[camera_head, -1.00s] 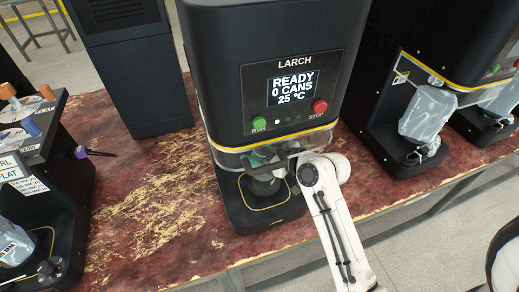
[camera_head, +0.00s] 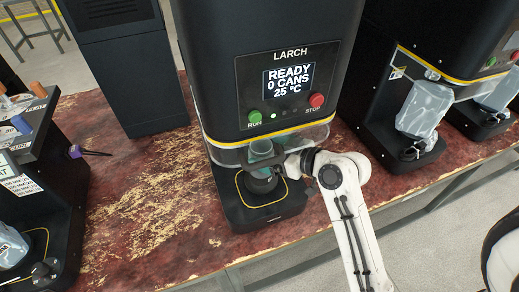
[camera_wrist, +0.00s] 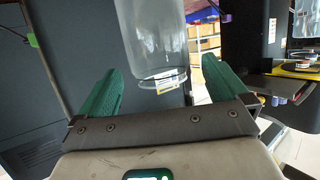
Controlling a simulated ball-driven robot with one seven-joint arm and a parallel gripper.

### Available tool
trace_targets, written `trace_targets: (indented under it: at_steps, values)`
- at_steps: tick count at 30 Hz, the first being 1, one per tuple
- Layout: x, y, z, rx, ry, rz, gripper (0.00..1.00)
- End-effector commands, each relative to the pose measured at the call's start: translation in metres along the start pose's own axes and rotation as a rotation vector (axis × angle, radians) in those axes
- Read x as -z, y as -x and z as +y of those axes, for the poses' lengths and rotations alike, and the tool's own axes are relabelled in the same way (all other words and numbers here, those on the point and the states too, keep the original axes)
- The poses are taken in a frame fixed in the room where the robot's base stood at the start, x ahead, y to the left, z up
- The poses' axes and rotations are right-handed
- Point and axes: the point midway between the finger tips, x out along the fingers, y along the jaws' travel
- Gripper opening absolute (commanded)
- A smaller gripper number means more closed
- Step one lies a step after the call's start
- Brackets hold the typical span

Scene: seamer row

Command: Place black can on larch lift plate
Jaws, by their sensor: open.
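The LARCH machine (camera_head: 289,100) stands in the middle of the head view; its screen reads READY, 0 CANS, 25 °C. A dark round form (camera_head: 262,184) sits on its base inside a yellow outline; I cannot tell the black can from the lift plate there. My gripper (camera_head: 262,153) reaches in from the right, just above this form, partly behind the clear guard. In the wrist view its green fingers (camera_wrist: 162,68) are wide apart. A clear cylinder (camera_wrist: 155,40) with a small label shows beyond and between them. No black can shows clearly in the wrist view.
The clear guard (camera_head: 310,136) hangs low over the machine's base. A black cabinet (camera_head: 130,75) stands behind left, a machine with coloured knobs (camera_head: 25,170) at the left edge, and a bagged machine (camera_head: 400,160) at right.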

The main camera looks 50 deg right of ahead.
Motion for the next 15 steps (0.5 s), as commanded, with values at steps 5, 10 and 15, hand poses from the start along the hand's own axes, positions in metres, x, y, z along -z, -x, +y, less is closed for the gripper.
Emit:
trace_targets:
  at_steps: [5,10,15]
  values:
    - [-0.001,0.021,0.0,0.0,-0.001,-0.001,1.0]
    - [0.0,0.026,0.0,0.002,0.0,0.001,1.0]
    - [0.0,0.026,0.0,0.001,0.0,0.0,1.0]
